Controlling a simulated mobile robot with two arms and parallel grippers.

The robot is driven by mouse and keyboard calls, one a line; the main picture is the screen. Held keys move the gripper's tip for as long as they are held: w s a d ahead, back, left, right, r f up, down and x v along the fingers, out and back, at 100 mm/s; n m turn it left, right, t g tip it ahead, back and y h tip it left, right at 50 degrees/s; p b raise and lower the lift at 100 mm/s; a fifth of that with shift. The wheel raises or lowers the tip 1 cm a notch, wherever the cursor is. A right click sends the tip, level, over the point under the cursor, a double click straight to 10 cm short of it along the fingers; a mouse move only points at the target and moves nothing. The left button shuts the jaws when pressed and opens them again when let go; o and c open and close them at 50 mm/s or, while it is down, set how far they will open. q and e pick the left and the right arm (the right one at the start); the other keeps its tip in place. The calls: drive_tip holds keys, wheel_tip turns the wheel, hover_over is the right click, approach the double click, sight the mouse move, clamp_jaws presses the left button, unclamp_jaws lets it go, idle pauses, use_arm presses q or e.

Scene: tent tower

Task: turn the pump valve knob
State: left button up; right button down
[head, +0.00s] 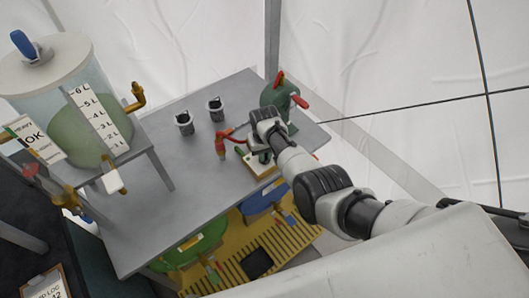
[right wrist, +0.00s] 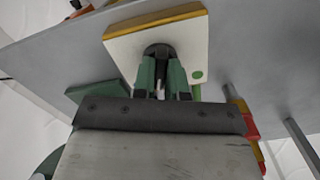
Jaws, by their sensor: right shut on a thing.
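The pump valve knob (right wrist: 158,50) is a dark round knob on a pale panel with a yellow edge (right wrist: 122,48), seen in the right wrist view. My right gripper (right wrist: 160,80) reaches the panel with its green fingers on either side of the knob and is shut on it. The fingers hide part of the knob. In the head view my right gripper (head: 262,153) is over the pale panel (head: 258,168) near the table's right end, and the knob is hidden there. A green pump body (head: 276,98) with red handles stands just behind. My left gripper is not in view.
The grey table (head: 150,215) is mostly bare in its middle. Two dark cups (head: 185,124) (head: 215,110) stand towards the back. A red and orange hose fitting (head: 221,147) is left of my gripper. A clear tank (head: 75,95) stands at the left.

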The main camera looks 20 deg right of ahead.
drive_tip(key=m, duration=0.4)
drive_tip(key=shift+p, duration=0.3)
drive_tip(key=m, duration=0.5)
drive_tip(key=shift+m, duration=0.4)
drive_tip(key=c, duration=1.2)
unclamp_jaws()
drive_tip(key=shift+o, duration=0.2)
drive_tip(key=shift+r+p, duration=0.3)
drive_tip(key=shift+p, duration=0.05)
wheel_tip(320, 180, up, 10)
drive_tip(key=p, duration=0.1)
